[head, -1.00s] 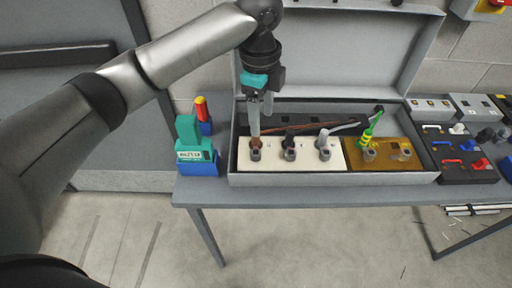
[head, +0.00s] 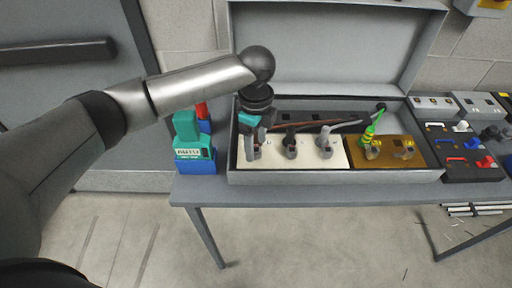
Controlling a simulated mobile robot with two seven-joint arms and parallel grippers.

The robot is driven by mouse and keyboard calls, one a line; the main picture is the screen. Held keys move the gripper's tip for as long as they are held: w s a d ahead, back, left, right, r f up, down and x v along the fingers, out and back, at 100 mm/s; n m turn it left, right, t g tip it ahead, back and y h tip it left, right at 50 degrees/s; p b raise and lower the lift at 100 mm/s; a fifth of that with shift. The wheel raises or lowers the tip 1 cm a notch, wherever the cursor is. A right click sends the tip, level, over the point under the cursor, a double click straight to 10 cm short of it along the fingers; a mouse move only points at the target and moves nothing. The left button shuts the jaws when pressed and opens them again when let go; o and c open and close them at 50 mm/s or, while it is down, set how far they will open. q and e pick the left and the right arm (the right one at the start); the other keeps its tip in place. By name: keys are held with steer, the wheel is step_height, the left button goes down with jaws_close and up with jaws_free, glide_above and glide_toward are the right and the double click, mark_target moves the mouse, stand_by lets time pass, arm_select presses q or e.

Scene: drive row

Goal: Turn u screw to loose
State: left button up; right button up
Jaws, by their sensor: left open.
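The U screw terminal (head: 256,153) is the leftmost of three on the cream block (head: 306,161), inside the open grey box. My left gripper (head: 250,152) is over it with open fingers pointing down. The fingers hide much of the terminal, and I cannot tell whether they touch it. A black-wire terminal (head: 290,150) and a grey-wire terminal (head: 326,150) stand to its right. A green-yellow wire (head: 371,130) enters the brass block (head: 392,164) on the right. My right gripper is not in view.
A teal driver-like tool (head: 189,140) stands in a blue holder (head: 195,167) left of the box, with a red-topped item (head: 203,113) behind it. The raised lid (head: 330,50) stands behind the terminals. Panels with switches (head: 458,150) are at the right.

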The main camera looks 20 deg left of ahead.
arm_select(q)
steer(key=shift+f, duration=0.8)
steer(key=shift+c, duration=0.4)
jaws_close()
